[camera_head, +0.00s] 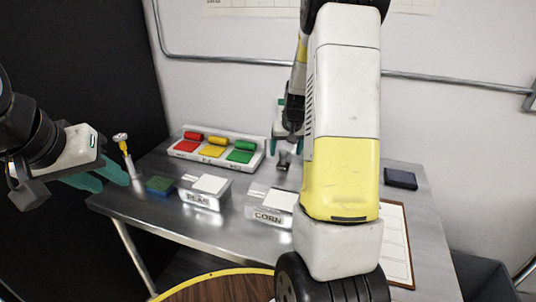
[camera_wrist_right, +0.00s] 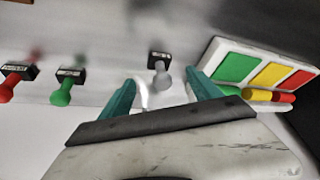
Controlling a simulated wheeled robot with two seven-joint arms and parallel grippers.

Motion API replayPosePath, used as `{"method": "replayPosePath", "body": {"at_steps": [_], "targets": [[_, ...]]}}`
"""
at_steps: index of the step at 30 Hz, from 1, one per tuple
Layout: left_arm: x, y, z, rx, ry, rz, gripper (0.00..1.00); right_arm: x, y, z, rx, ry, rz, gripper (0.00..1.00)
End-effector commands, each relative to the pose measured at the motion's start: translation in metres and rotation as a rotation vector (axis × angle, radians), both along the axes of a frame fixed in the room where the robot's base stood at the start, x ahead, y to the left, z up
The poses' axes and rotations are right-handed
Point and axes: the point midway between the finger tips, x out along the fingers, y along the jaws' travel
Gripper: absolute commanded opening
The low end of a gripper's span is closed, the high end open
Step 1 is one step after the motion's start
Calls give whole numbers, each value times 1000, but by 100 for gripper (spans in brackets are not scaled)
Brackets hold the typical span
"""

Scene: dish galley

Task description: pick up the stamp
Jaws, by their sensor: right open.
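In the right wrist view, a stamp with a black block and a grey handle (camera_wrist_right: 161,75) is ahead of my right gripper (camera_wrist_right: 160,92), between the lines of its teal fingers. The fingers are apart and I see no grip on it. A stamp with a green handle (camera_wrist_right: 64,93) and one with a red handle (camera_wrist_right: 8,88) are further left. In the head view my right gripper (camera_head: 285,125) is above the back of the metal table (camera_head: 140,207), partly hidden by my arm. My left gripper (camera_head: 114,186) is at the table's left side, fingers apart and empty.
A white rack of red, yellow and green pieces (camera_head: 175,160) stands at the back; it also shows in the right wrist view (camera_wrist_right: 212,58). PEAS (camera_head: 199,202) and CORN (camera_head: 268,217) containers, a blue-green block (camera_head: 160,186), a dark pad (camera_head: 400,178) and a clipboard (camera_head: 398,250) occupy the table.

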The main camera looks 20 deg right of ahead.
Motion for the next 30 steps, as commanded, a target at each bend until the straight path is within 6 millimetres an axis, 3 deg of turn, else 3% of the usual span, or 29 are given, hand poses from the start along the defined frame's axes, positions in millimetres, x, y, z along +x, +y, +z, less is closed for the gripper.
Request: {"method": "replayPosePath", "body": {"at_steps": [15, 25, 30], "targets": [[0, 0, 0, 0, 0, 0, 36, 30, -3, -60, 0, 2, -1, 73], [0, 0, 0, 0, 0, 0, 36, 33, -3, -67, 0, 1, 0, 73], [0, 0, 0, 0, 0, 0, 36, 33, -3, -67, 0, 1, 0, 41]]}}
